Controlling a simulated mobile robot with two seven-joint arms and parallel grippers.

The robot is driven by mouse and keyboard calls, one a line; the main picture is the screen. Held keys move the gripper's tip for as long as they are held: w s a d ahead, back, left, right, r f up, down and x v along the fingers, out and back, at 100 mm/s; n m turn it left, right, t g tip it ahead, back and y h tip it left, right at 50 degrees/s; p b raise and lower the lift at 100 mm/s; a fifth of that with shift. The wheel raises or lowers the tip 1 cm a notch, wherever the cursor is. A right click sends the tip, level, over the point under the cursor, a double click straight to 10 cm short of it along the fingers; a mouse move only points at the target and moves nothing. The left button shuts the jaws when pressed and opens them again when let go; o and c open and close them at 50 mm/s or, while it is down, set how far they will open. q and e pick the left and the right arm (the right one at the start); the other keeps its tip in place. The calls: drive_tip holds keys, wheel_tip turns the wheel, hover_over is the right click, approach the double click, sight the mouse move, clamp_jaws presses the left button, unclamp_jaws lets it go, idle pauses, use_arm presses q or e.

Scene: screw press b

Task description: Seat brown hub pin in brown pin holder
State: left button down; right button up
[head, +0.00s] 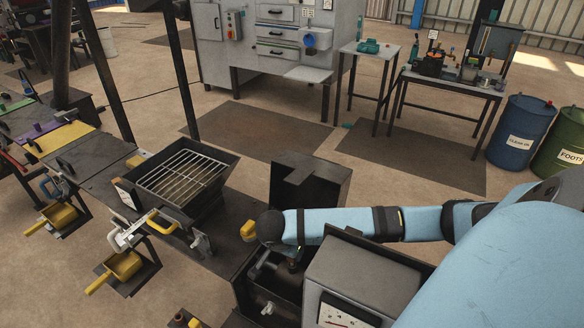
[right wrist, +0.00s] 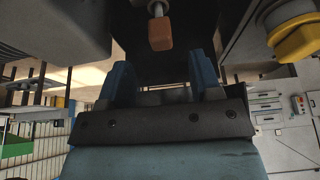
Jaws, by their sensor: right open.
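My right arm reaches in from the right in the head view, and its dark wrist end is over the black machine. The right gripper (right wrist: 160,68) is open in the right wrist view, with its two blue fingers apart and nothing between them. Just beyond the fingertips is an orange-brown block (right wrist: 160,34) on a short metal rod; it may be the brown hub pin, but I cannot tell. I cannot make out the brown pin holder for sure. Small brown and green pieces (head: 184,319) stand at the bottom edge of the head view. My left gripper is out of view.
A grey box with a dial panel (head: 362,281) stands close below my right arm. A yellow knob (right wrist: 295,40) is near the gripper at upper right. A black hopper with a grate (head: 182,178) stands to the left. Blue and green drums (head: 517,135) stand far right.

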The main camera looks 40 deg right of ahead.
drive_tip(key=x, duration=0.7)
drive_tip(key=shift+r, duration=0.1)
clamp_jaws()
drive_tip(key=shift+r+p, duration=0.8)
drive_tip(key=shift+p, duration=0.55)
drive_tip(key=shift+r, duration=0.7)
drive_tip(key=shift+r, duration=0.1)
drive_tip(key=shift+r, duration=1.4)
